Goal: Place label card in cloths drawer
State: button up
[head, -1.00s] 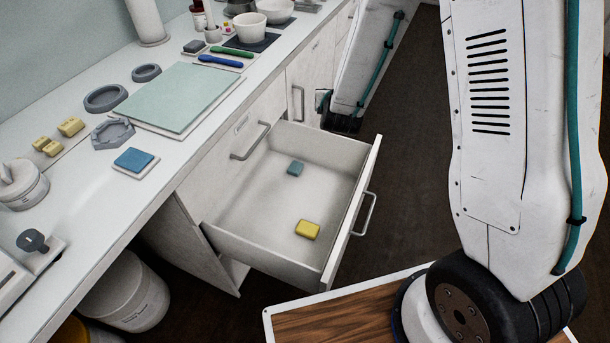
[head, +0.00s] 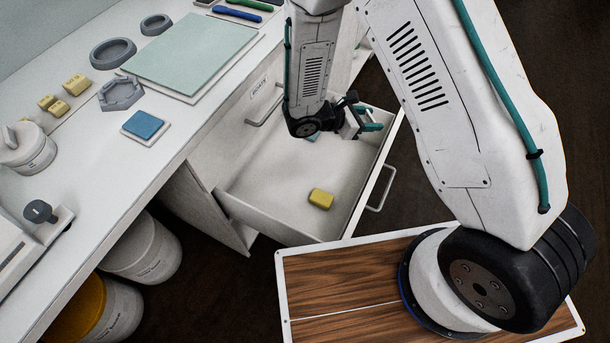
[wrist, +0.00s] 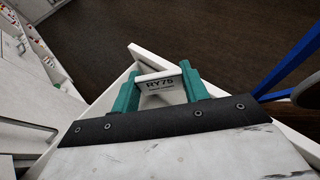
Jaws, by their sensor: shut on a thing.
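My gripper (head: 371,120) is over the far right part of the open white drawer (head: 268,190), near its front panel. In the wrist view, my gripper's teal fingers (wrist: 161,72) are shut on a white label card (wrist: 160,82) with dark print reading "RY75". The card is above or within the drawer's front corner; its exact height is hard to tell. In the drawer lie a yellow block (head: 320,199) and a grey-blue block, now mostly hidden behind my arm.
The counter at left holds a blue pad (head: 144,125), a pale green board (head: 186,52), grey dishes and small yellow blocks. Tubs stand below it. A wooden-topped surface (head: 340,292) is in front. A blue bar (wrist: 290,70) shows at right in the wrist view.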

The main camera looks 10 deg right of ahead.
aim_at(352, 179)
jog(key=f, duration=2.8)
jog(key=shift+s+a+f, duration=0.15)
jog(key=shift+s, duration=0.25)
jog(key=shift+f, duration=0.15)
jog(key=o, duration=0.7)
jog(key=shift+c, duration=0.2)
jog(key=shift+a+r+g, duration=0.1)
jog(key=shift+r+g, duration=0.1)
jog(key=shift+g, duration=0.1)
jog(key=v, duration=1.1)
jog(key=shift+s+a+r, duration=0.1)
jog(key=shift+a+r, duration=0.05)
jog(key=shift+a, duration=0.15)
